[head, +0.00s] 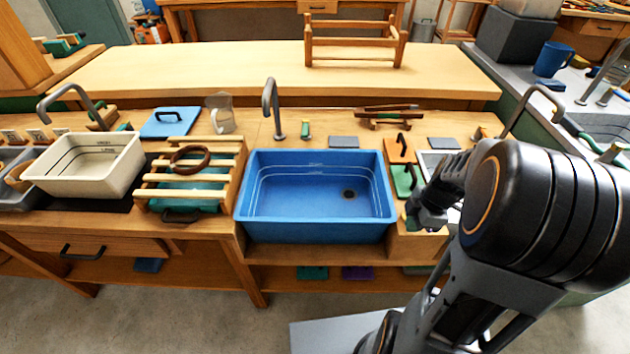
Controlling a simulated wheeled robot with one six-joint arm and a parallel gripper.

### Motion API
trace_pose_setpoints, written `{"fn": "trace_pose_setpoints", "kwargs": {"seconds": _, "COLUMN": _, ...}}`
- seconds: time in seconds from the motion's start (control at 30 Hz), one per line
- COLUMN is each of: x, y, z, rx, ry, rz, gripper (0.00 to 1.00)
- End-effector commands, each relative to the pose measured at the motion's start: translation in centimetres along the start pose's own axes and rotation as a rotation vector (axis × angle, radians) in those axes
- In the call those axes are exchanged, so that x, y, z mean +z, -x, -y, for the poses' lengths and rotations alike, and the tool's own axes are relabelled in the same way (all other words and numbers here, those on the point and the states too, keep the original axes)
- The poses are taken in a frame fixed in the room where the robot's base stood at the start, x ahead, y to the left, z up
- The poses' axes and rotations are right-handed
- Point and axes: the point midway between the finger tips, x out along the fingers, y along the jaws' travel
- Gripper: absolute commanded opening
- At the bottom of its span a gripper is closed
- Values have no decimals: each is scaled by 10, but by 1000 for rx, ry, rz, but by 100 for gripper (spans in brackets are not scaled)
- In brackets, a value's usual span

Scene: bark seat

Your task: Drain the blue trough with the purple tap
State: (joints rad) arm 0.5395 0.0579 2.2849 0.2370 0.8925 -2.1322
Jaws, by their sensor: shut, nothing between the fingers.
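The blue trough (262,226) sits in the wooden counter at the middle, with pale level lines on its inner wall and a dark drain hole (348,194) in its floor. I cannot tell whether it holds water. A small purple piece (357,272) shows low under the trough; it is too small to tell whether it is the purple tap. A grey spout (272,106) stands behind the trough. My gripper (413,222) is shut and empty, just right of the trough's right rim, beside a green handled panel. My arm hides part of the counter's right side.
A green piece (312,272) lies left of the purple one. A white trough (88,168) stands at the left. A slatted wooden rack (160,179) with a brown ring is left of the blue trough. An orange handled panel (400,149) is at the right.

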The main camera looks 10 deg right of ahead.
Motion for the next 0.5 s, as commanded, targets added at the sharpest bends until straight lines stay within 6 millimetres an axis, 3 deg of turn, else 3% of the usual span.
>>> {"fn": "trace_pose_setpoints", "kwargs": {"seconds": 0.5, "x": 46, "y": 9, "z": -32, "rx": 0, "ry": -1, "rz": 0, "gripper": 0}}
